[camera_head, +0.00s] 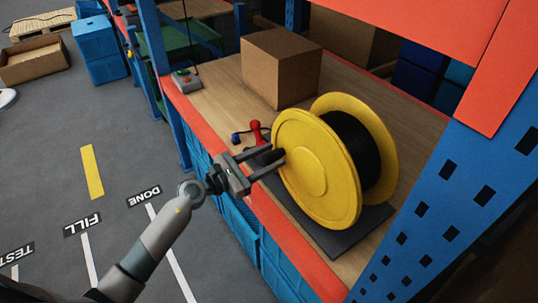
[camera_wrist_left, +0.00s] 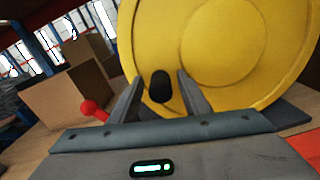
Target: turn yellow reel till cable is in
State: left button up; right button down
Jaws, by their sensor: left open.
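The yellow reel (camera_head: 316,171) stands upright on a dark base plate (camera_head: 340,232) on the wooden shelf, with black cable (camera_head: 351,147) wound between its two flanges. A black crank handle (camera_head: 270,156) sticks out from the near flange; it also shows in the left wrist view (camera_wrist_left: 160,87). My left gripper (camera_head: 262,163) is open at the handle, with one finger on each side of it. In the left wrist view the handle lies between the fingertips (camera_wrist_left: 160,92), and I cannot tell whether either finger touches it. No loose cable end is visible. My right gripper is not in view.
A cardboard box (camera_head: 281,68) stands on the shelf behind the reel. A red and blue object (camera_head: 254,133) lies behind the gripper. A blue rack post (camera_head: 451,205) stands right of the reel. An orange beam (camera_head: 262,207) edges the shelf. Floor at left is mostly clear.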

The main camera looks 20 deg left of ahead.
pick_arm(q)
grip_shut()
jog(key=shift+r, duration=0.15)
